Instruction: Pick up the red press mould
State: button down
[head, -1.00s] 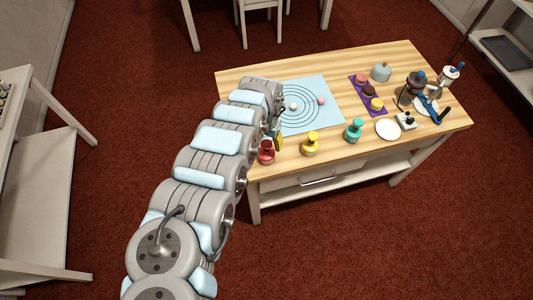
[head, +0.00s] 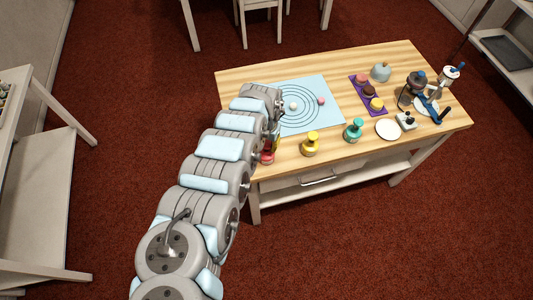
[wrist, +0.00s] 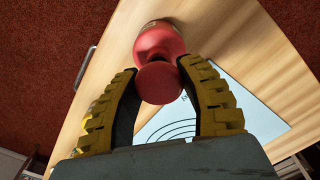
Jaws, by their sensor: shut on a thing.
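The red press mould (head: 267,157) stands at the front left edge of the wooden table, partly hidden by my arm in the head view. In the wrist view the red press mould (wrist: 160,55) shows its round knob and wider base, with the base against the tabletop. My gripper (wrist: 158,85) has its two yellow-padded fingers on either side of the knob and neck, shut on it. In the head view my gripper is mostly hidden behind my arm.
A yellow press mould (head: 310,145) and a teal one (head: 353,131) stand to the right along the front edge. A pale blue mat (head: 330,118) with rings lies behind. A purple tray (head: 368,99), white plate (head: 388,129) and blue-handled tools are farther right.

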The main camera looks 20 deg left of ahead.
jog(key=shift+r, duration=0.55)
jog(key=r, duration=0.3)
jog(key=shift+s+p, duration=0.2)
jog(key=shift+p, duration=0.1)
jog(key=s+d+r+p, duration=0.3)
jog(key=s+r+p, duration=0.6)
jog(key=s+p, duration=0.4)
jog(key=p, duration=0.3)
jog(key=shift+d, duration=0.2)
jog(key=shift+d, duration=0.1)
